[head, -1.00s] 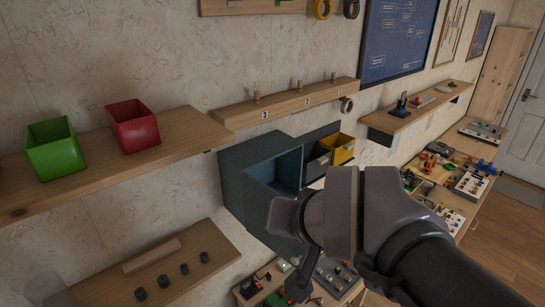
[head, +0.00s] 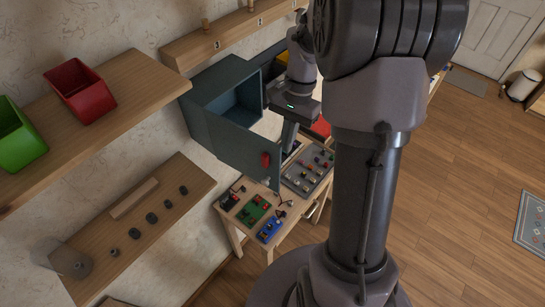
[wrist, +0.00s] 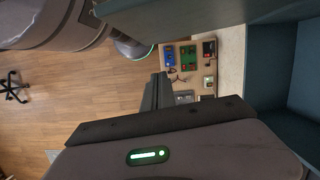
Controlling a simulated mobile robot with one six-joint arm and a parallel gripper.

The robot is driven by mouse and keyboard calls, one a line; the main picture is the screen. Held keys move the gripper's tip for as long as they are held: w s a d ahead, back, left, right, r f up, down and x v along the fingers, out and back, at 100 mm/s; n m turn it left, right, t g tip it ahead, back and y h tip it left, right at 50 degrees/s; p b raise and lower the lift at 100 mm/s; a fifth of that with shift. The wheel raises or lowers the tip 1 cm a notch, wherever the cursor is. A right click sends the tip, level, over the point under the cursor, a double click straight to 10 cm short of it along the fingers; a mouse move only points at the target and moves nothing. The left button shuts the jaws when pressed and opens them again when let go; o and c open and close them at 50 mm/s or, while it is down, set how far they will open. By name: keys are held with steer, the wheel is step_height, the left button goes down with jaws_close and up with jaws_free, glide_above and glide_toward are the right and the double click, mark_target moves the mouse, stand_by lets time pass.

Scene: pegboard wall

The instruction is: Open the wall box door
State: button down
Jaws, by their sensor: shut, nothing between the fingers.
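The blue-grey wall box (head: 206,92) hangs on the wall at centre left in the head view. Its door (head: 232,145) stands open, swung out from the wall, with the red handle (head: 266,160) on its outer face. In the wrist view the door (wrist: 215,14) crosses the top and the box (wrist: 272,70) is at the right. My gripper (head: 288,146) is shut and empty, pointing down on the inner side of the door, near its free edge. Its fingers also show in the wrist view (wrist: 157,90). I cannot tell whether they touch the door.
A table with a grey button panel (head: 308,170) and small red, green and blue devices (head: 252,211) stands below the box. A shelf (head: 130,85) with red and green bins is at left; a lower shelf (head: 140,220) holds small dark pieces. Open floor lies at right.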

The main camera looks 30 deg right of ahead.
mark_target(263, 181)
steer(key=a+f, duration=0.1)
steer(key=s+a+f, duration=0.1)
steer(key=a+f, duration=0.1)
steer(key=s+a+f, duration=0.1)
steer(key=shift+s+a+f+p, duration=0.15)
steer(key=shift+a+f+p, duration=0.1)
steer(key=shift+p, duration=0.1)
steer(key=shift+d, duration=0.1)
steer(key=s+a+b, duration=0.1)
steer(key=a, duration=0.1)
steer(key=a+m+b, duration=0.1)
steer(key=a, duration=0.1)
steer(key=s+a+m+b, duration=0.1)
steer(key=shift+s+a+t, duration=0.3)
steer(key=shift+a, duration=0.1)
steer(key=shift+w+d, duration=0.1)
steer(key=shift+w, duration=0.05)
